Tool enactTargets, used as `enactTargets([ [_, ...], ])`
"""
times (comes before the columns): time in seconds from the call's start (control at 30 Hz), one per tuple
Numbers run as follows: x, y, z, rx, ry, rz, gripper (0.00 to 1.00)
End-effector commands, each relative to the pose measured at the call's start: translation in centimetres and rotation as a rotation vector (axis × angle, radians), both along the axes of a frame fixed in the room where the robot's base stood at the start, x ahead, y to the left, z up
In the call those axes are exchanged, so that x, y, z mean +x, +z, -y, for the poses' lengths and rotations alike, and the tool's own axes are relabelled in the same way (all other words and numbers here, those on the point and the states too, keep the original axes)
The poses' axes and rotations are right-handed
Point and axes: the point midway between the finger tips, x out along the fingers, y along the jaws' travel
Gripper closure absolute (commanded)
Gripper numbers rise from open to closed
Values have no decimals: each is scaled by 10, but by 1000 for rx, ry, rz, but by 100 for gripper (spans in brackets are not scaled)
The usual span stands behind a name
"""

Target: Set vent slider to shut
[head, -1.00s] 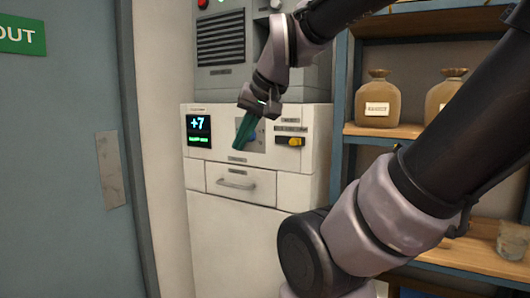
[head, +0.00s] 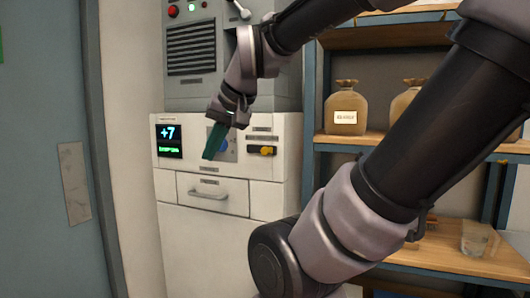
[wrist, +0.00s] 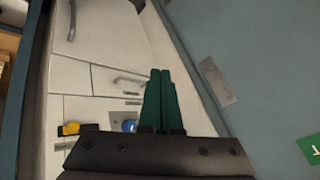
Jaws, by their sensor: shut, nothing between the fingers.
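The likely vent slider is a yellow handle (head: 262,151) in a dark slot on the right of the white cabinet's front panel, under small labels too blurred to read. The yellow part sits toward the right of its slot in the head view. It also shows at the lower left of the wrist view (wrist: 70,129). My gripper (head: 208,156) has green fingers, shut and empty. It hangs in front of the panel, left of the slider and apart from it. The fingers also show in the wrist view (wrist: 159,73).
A blue knob (head: 222,146) is partly hidden behind my fingers. A display (head: 169,140) reading +7 is at the panel's left. A drawer handle (head: 208,195) sticks out below. A lever (head: 239,10) is above. Shelves with sacks (head: 345,108) stand at right.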

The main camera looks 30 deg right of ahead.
Motion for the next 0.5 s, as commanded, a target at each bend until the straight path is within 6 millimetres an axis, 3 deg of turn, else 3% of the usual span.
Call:
enactTargets([
  [0.27, 0, 0, 0, 0, 0, 0, 100],
  [0.43, 9, 6, 9, -4, -25, -23, 39],
  [0.5, 22, 14, 23, -11, -69, -61, 37],
])
